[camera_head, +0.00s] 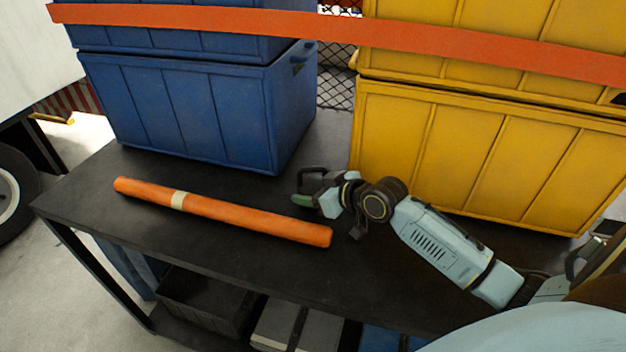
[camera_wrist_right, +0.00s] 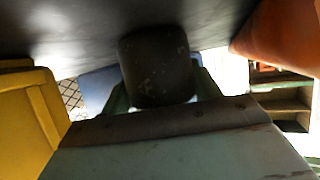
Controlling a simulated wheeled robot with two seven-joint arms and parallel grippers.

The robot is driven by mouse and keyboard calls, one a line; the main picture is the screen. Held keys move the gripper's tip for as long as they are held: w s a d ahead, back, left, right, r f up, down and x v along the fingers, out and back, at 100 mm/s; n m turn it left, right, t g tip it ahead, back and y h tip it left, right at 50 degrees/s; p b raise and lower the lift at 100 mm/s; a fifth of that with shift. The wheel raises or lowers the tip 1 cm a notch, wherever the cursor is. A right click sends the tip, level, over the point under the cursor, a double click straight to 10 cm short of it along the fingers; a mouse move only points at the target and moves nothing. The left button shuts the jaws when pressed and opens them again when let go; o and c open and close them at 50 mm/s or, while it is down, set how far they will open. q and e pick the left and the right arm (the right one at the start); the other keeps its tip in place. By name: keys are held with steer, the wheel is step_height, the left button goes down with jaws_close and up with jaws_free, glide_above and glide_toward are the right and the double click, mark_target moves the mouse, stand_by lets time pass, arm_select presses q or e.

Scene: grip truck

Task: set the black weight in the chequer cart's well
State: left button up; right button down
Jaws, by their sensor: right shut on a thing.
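My right gripper (camera_head: 308,190) is low over the black tabletop, between the orange roll and the yellow crates. It is shut on the black weight (camera_head: 313,176), a dark block that shows only partly in the head view. In the right wrist view the weight (camera_wrist_right: 157,68) sits between the two greenish fingers of my right gripper (camera_wrist_right: 160,88). The black surface lies close by; I cannot tell whether the weight touches it. I cannot make out the chequer cart or its well. My left gripper is not in view.
An orange roll (camera_head: 250,219) lies across the black table (camera_head: 200,245). Stacked blue crates (camera_head: 190,110) stand at the back left and stacked yellow crates (camera_head: 470,150) at the back right. An orange strap (camera_head: 340,27) crosses in front of the crates. Dark boxes sit on a lower shelf.

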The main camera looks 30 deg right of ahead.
steer(key=shift+w+r, duration=0.15)
steer(key=c, duration=0.8)
jaws_free()
steer(key=shift+f, duration=0.35)
steer(key=o, duration=0.4)
steer(key=shift+o, duration=0.2)
